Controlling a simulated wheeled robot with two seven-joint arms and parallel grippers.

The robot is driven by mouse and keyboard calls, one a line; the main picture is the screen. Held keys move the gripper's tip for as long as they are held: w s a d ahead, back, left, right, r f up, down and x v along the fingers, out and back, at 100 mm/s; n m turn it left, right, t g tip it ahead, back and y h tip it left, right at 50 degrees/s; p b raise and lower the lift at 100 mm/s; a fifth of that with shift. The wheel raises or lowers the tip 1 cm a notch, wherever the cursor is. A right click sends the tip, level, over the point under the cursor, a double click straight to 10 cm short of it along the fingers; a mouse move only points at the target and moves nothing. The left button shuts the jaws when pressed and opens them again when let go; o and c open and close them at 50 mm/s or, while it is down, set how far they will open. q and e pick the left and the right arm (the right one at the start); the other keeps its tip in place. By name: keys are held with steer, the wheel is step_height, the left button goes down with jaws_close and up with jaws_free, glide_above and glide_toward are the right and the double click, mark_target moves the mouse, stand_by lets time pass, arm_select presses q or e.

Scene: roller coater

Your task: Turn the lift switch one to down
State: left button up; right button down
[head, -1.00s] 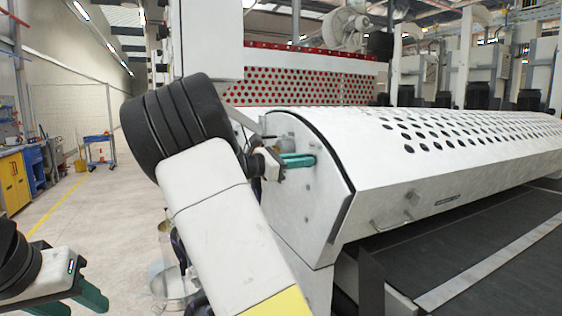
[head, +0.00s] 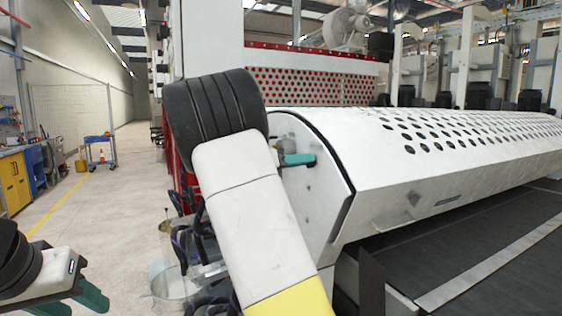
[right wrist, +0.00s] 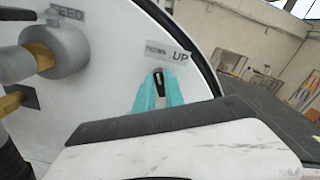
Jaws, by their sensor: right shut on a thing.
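The lift switch one is a small dark knob (right wrist: 160,82) on the white end panel of the machine, below a label reading "DOWN" and "UP" (right wrist: 168,51) in the right wrist view. My right gripper (right wrist: 160,76) has its teal fingers shut on this knob, one on each side. The knob looks nearly upright, its top leaning slightly left. In the head view the right gripper (head: 312,158) shows as a teal strip against the end panel (head: 312,195); my forearm hides its wrist. My left gripper (head: 78,302) is open and empty at the lower left, far from the panel.
A grey cylindrical fitting (right wrist: 62,50) sticks out left of the switch under a label ending in "EED". The perforated white cover (head: 450,145) extends right above a dark belt (head: 500,260). Metal buckets (head: 172,282) stand below my right arm.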

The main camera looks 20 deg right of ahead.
stand_by(0.6)
steer(key=c, duration=1.4)
jaws_free()
steer(key=shift+c, duration=0.2)
steer(key=shift+a, duration=0.15)
steer(key=a, duration=0.7)
steer(key=shift+s+a, duration=0.25)
steer(key=shift+a, duration=0.05)
steer(key=shift+f, duration=0.1)
